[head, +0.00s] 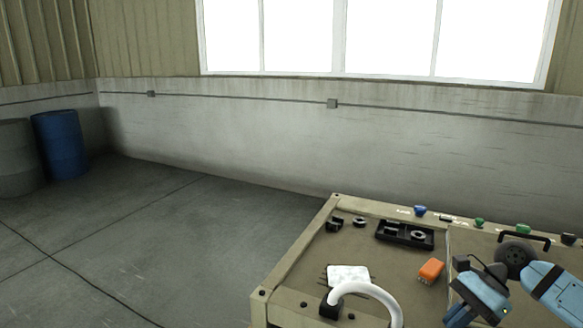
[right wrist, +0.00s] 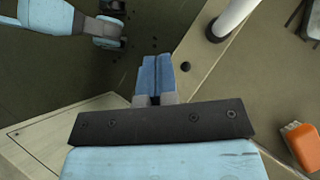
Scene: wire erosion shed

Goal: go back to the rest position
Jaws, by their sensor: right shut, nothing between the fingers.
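My right gripper (right wrist: 155,78) has its two blue fingers pressed together in the right wrist view, with nothing between them. In the head view my right arm comes in from the right edge, and its wrist part hangs over the lower right of the worktable (head: 290,250). The fingertips there are hard to make out. My left gripper does not show in the head view. A light blue arm link of mine crosses the upper left of the right wrist view.
An orange block (head: 431,270) lies left of my right wrist; the right wrist view shows it too (right wrist: 301,145). A white curved tube (head: 372,290), a white block (head: 348,274) and a black tray (head: 404,243) are on the table. Blue (head: 60,145) and grey (head: 18,158) barrels stand far left. Floor between is clear.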

